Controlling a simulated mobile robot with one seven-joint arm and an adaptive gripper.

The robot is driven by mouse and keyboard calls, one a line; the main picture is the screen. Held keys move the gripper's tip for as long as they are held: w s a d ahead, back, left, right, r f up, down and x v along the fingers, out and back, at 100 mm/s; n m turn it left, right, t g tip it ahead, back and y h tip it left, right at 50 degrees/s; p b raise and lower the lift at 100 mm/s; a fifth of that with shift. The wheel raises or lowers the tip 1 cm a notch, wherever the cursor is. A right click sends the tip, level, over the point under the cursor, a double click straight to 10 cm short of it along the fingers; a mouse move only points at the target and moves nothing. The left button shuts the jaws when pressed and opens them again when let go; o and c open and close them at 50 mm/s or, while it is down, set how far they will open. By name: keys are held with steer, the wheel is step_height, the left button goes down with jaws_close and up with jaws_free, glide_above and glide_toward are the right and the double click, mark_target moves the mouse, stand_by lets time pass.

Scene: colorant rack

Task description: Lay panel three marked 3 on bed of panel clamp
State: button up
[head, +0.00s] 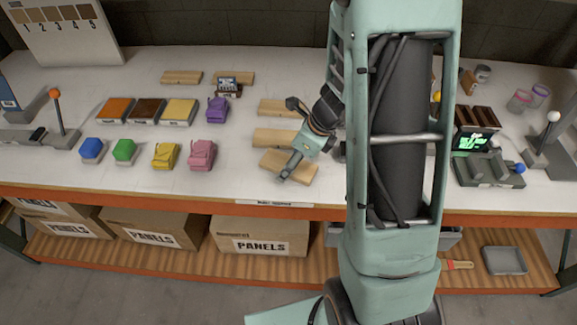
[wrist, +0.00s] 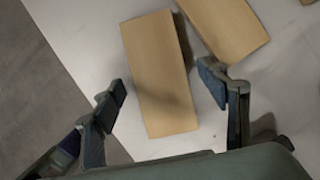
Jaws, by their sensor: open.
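Plain wooden panels lie on the white bench. The front one (head: 296,168) is at an angle under my gripper (head: 288,141), with a second panel (head: 272,137) and a third panel (head: 280,108) behind it. No number is readable on them. In the wrist view, one panel (wrist: 160,80) lies between the open fingers of my gripper (wrist: 160,82), apparently untouched; another panel (wrist: 224,25) is at upper right. Lever fixtures stand at the left (head: 35,138) with an orange knob and at the right (head: 545,145) with a white knob; I cannot tell which is the panel clamp.
Two more wooden panels (head: 181,77) (head: 233,75) lie at the back. Coloured blocks and pouches (head: 165,155) and three colour trays (head: 147,111) stand left of my gripper. A device with a green display (head: 474,142) is at right. My arm hides part of the bench.

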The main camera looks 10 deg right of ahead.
steer(key=c, duration=1.4)
steer(key=shift+r, duration=0.2)
